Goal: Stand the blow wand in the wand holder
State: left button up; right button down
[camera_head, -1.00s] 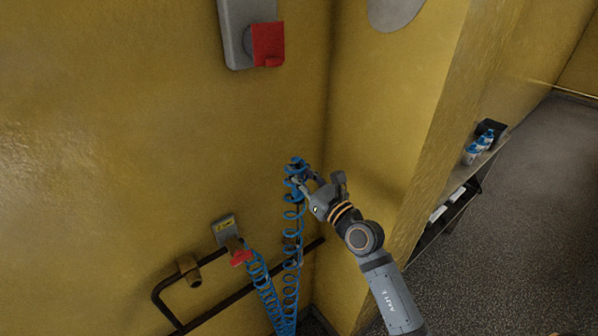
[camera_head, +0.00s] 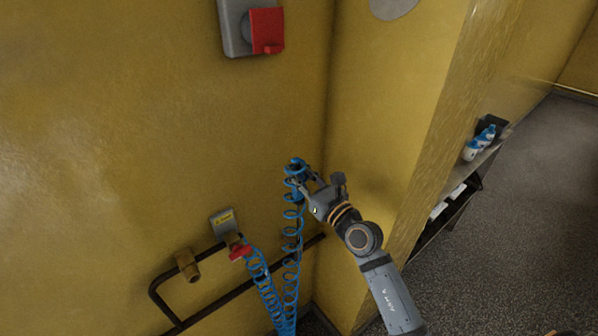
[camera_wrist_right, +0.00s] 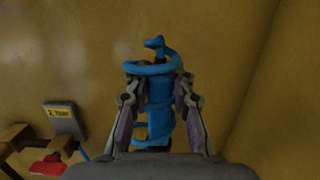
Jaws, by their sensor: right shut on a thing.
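The blow wand (camera_wrist_right: 158,95) is blue and stands upright between the fingers of my right gripper (camera_wrist_right: 160,85) in the right wrist view. A blue coil of hose loops around its upper part. In the head view my right gripper (camera_head: 306,182) is shut on the wand, whose blue top (camera_head: 296,165) shows just left of the fingers. The coiled blue hose (camera_head: 291,240) hangs below it and joins a second run of coil rising to the red-handled valve. I cannot make out the wand holder; my gripper may hide it. My left gripper is not in view.
A dark pipe rail (camera_head: 200,318) runs low along the yellow wall, with a red valve handle (camera_head: 240,251) and a brass fitting (camera_head: 187,264). A grey box with a red switch (camera_head: 266,30) is above. A shelf with bottles (camera_head: 472,151) stands right.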

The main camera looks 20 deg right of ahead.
aim_at(301, 194)
jog(key=shift+f+b, duration=2.6)
jog(key=shift+f, duration=0.65)
notch_tip(301, 194, down, 11)
jog(key=b, duration=0.9)
jog(key=shift+r, duration=0.1)
jog(key=c, duration=1.1)
grip_release()
jog(key=shift+s, duration=0.1)
jog(key=v, duration=0.7)
jog(key=shift+s, duration=0.15)
jog(key=shift+d, duration=0.1)
